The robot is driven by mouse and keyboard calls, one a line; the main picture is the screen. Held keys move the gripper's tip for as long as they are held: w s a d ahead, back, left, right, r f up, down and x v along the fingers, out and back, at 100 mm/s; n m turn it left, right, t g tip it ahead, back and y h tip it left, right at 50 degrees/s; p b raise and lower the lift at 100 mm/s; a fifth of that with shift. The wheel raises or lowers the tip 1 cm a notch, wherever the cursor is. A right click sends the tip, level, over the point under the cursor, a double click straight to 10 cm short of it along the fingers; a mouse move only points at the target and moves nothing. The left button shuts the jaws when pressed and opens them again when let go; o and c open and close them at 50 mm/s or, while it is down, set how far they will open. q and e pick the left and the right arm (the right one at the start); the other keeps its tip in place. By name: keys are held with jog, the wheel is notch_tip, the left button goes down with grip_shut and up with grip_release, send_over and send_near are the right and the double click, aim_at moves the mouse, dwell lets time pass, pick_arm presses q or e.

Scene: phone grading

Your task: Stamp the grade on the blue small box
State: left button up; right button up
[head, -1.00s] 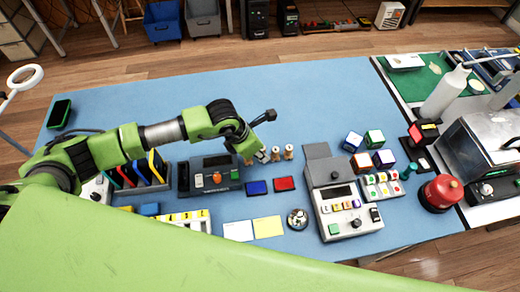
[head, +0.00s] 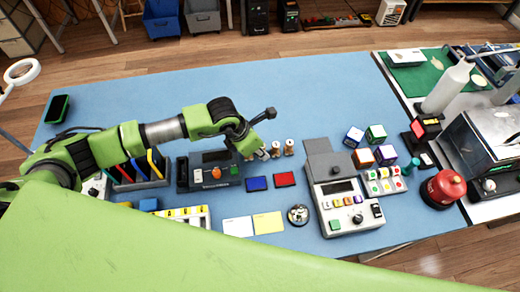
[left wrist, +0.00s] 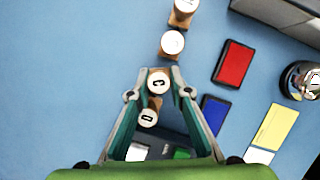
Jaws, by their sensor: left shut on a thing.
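The blue small box (head: 354,137) stands on the right half of the table, among other coloured small boxes. My left gripper (left wrist: 160,82) is shut on the wooden stamp marked C (left wrist: 158,84), which stands between its fingertips. In the head view this gripper (head: 264,154) is at the left end of the stamp row. A stamp marked D (left wrist: 148,117) shows between the fingers, nearer the palm. Two more wooden stamps (head: 276,148) stand just to the right. A blue ink pad (head: 257,184) and a red ink pad (head: 285,179) lie in front. My right gripper is not in view.
A grey grading device (head: 345,205) stands right of the pads, with a round metal tin (head: 298,214) beside it. Green (head: 376,133), orange (head: 363,158) and purple (head: 386,154) boxes crowd the blue one. The table's back half is clear.

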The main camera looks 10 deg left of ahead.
pick_arm(q)
jog(key=shift+f, duration=0.25)
jog(key=o, duration=1)
jog(key=shift+c, duration=0.2)
jog(key=shift+r, duration=0.1)
jog(key=v, duration=1.2)
